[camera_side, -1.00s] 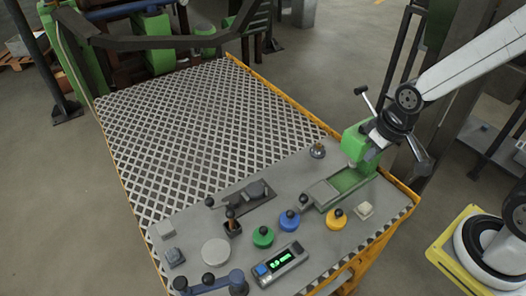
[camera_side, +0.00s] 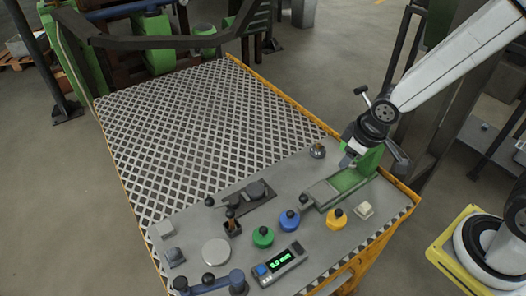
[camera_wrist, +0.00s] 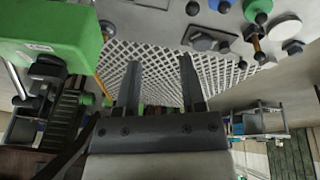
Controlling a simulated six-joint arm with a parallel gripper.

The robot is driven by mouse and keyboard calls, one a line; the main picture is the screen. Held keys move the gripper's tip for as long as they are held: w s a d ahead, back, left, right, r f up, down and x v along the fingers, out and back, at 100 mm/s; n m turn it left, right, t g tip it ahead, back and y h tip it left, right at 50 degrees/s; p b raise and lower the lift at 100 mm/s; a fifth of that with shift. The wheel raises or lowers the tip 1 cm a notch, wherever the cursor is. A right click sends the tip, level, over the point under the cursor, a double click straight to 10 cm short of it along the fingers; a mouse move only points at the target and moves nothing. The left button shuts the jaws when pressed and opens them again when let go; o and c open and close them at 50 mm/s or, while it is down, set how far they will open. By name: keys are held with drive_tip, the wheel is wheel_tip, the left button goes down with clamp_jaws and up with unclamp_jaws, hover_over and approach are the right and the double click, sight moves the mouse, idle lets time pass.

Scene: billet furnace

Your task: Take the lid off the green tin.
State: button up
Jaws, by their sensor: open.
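The green tin (camera_side: 263,238) stands on the grey front part of the table, with a dark round knob on its top. It also shows at the top edge of the wrist view (camera_wrist: 256,6), partly cut off. The lid seam is too small to make out. My gripper (camera_side: 347,160) is up and to the right of the tin, in front of the green machine head. In the wrist view its two fingers (camera_wrist: 158,68) are apart with nothing between them.
A blue tin (camera_side: 289,221) and a yellow tin (camera_side: 336,219) stand right of the green one. A display box (camera_side: 281,262) lies in front, and a pale disc (camera_side: 215,251) to the left. A green machine (camera_side: 366,163) stands beside my gripper. The patterned plate (camera_side: 200,130) is clear.

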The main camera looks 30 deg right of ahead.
drive_tip(key=w+a+f+n+y, duration=0.2)
drive_tip(key=w+a+f+n, duration=0.2)
drive_tip(key=a+f+n, duration=0.3)
drive_tip(key=n+y, duration=0.2)
drive_tip(key=n, duration=0.4)
approach(266, 228)
wheel_tip(266, 228, down, 2)
drive_tip(key=shift+w+a+f, duration=0.15)
drive_tip(key=shift+w+a, duration=0.15)
drive_tip(key=shift+w, duration=0.1)
drive_tip(key=shift+x, duration=1.3)
drive_tip(key=shift+a+f, duration=0.1)
drive_tip(key=shift+f, duration=0.05)
drive_tip(key=shift+x, duration=2.4)
